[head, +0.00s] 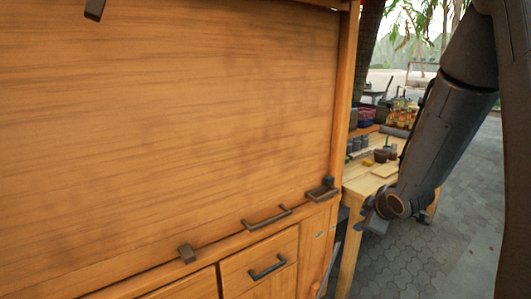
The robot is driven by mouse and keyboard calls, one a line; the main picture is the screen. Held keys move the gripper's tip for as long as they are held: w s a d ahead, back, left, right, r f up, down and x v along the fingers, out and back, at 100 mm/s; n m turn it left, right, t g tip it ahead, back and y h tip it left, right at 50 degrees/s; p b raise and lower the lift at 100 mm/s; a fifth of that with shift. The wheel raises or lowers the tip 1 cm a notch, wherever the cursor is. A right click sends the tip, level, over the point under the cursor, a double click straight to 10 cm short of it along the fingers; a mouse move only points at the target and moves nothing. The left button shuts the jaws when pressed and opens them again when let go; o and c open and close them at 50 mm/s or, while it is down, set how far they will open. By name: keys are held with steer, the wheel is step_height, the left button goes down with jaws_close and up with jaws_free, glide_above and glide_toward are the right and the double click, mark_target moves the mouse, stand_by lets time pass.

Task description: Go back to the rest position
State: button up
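My arm comes down from the upper right, dark grey, and ends beside the wooden table. My gripper (373,214) is at its lower end, small and partly hidden by the arm's last link. I cannot tell whether its fingers are open or shut, and nothing held can be made out.
A large wooden cabinet (170,130) fills the left, with a dark handle (267,219) on its panel and a drawer (258,263) below. Behind my arm is a wooden table (365,182) with jars (358,145) and bottles (402,113). Grey paving (455,225) lies open at right.

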steer(key=s+a+m+g, duration=0.4)
steer(key=s+a+m, duration=0.1)
steer(key=s, duration=0.8)
steer(key=s+a+r+m+g, duration=0.1)
steer(key=s+a+m+g, duration=0.3)
steer(key=s, duration=1)
steer(key=a+m, duration=0.1)
steer(key=m, duration=0.1)
steer(key=shift+s+a+m, duration=0.15)
steer(key=shift+s+m, duration=0.15)
steer(key=shift+w, duration=0.1)
